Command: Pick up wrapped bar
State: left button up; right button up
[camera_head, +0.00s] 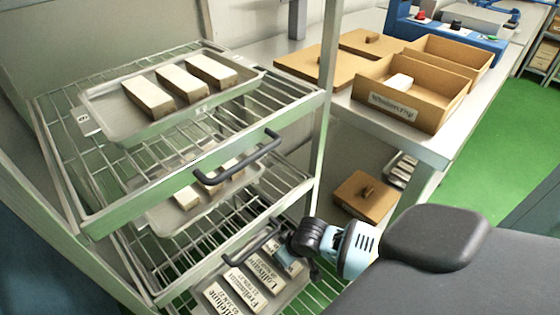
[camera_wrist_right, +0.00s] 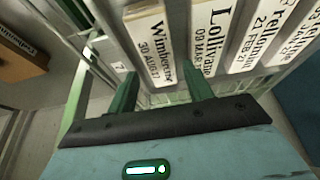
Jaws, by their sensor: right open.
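Several wrapped bars with printed name and date labels lie side by side on a low tray in the wire rack. In the right wrist view they include "Wimberay" (camera_wrist_right: 150,45), "Lollivare" (camera_wrist_right: 208,40) and "Frelimund" (camera_wrist_right: 262,38). The head view shows the labelled Lollivare bar (camera_head: 263,270) and Frelimund bar (camera_head: 241,284). My right gripper (camera_wrist_right: 158,72) is open and empty. Its fingers appear either side of the Wimberay bar's near end; I cannot tell whether they touch it. In the head view my right gripper (camera_head: 300,262) partly hides that bar. My left gripper is not in view.
The rack's upper tray (camera_head: 128,128) holds three unlabelled bars, and a middle tray holds more. Dark handles (camera_head: 262,150) and rack posts stand close to my right arm. A labelled wooden box (camera_head: 440,118) stands on the bench; a brown lidded box (camera_head: 365,197) is below.

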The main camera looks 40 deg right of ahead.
aim_at(271, 246)
jog(key=b+x, duration=0.1)
jog(key=x, duration=0.3)
jog(key=shift+s+d, duration=0.1)
jog(key=shift+s, duration=0.1)
jog(key=shift+w+f+b, duration=0.25)
jog(key=shift+f+b, duration=0.05)
jog(key=shift+f, duration=0.15)
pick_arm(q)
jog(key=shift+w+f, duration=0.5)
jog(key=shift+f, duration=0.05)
pick_arm(e)
jog(key=shift+c, duration=0.3)
jog(key=c, duration=0.7)
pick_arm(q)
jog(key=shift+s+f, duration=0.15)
pick_arm(e)
jog(key=shift+c, duration=0.4)
jog(key=shift+r, duration=0.15)
